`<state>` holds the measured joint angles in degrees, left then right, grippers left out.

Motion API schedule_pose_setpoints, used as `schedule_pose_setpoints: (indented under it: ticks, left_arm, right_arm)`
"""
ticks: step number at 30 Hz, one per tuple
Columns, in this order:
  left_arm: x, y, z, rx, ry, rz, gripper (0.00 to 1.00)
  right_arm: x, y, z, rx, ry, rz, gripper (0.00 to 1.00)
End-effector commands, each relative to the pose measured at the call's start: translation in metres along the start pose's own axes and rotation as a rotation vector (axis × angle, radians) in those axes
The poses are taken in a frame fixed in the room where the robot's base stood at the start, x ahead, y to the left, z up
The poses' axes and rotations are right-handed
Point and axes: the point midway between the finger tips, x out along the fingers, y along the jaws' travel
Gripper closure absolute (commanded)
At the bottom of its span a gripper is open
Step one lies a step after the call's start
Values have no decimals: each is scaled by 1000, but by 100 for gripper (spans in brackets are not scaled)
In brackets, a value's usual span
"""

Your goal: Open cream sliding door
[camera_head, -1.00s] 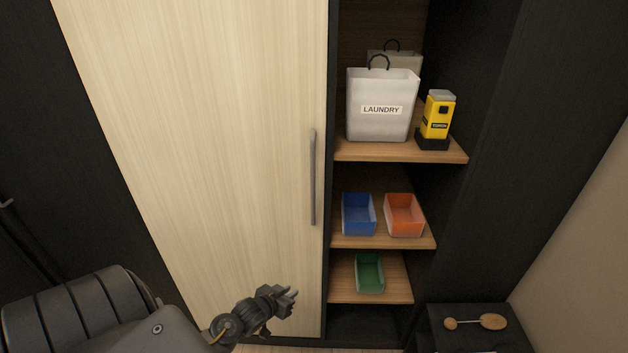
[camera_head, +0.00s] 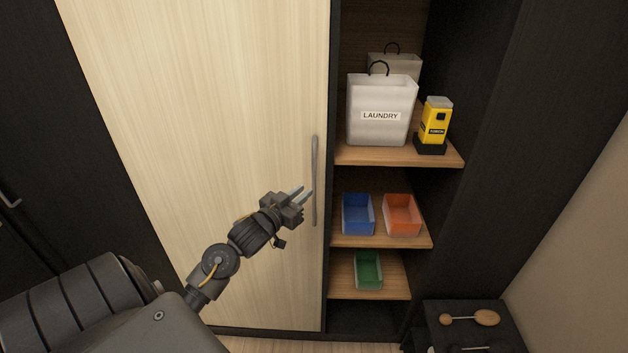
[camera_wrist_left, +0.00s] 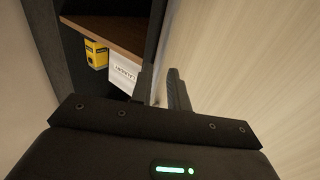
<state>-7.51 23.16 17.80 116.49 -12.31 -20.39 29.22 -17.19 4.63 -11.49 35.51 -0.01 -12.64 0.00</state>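The cream sliding door (camera_head: 200,120) is a tall pale wood-grain panel left of the open shelves in the head view. Its long grey vertical bar handle (camera_head: 314,165) is near its right edge. My left gripper (camera_head: 306,193) is in front of the door, its fingertips close to the handle's middle-lower part; I cannot tell whether they touch it. In the left wrist view the two fingers (camera_wrist_left: 161,84) stand apart, with the door (camera_wrist_left: 245,70) filling the right side. The handle does not show clearly there. My right gripper is not in view.
A small dark stand (camera_head: 460,335) with brushes is at lower right.

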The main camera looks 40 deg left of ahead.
Motion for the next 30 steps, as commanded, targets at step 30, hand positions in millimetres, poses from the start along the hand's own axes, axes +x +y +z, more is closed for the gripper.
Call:
schedule_pose_setpoints:
  ticks: [30]
  left_arm:
    - [62,0,0,1,-1,0,100]
  right_arm:
    - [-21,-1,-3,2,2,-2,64]
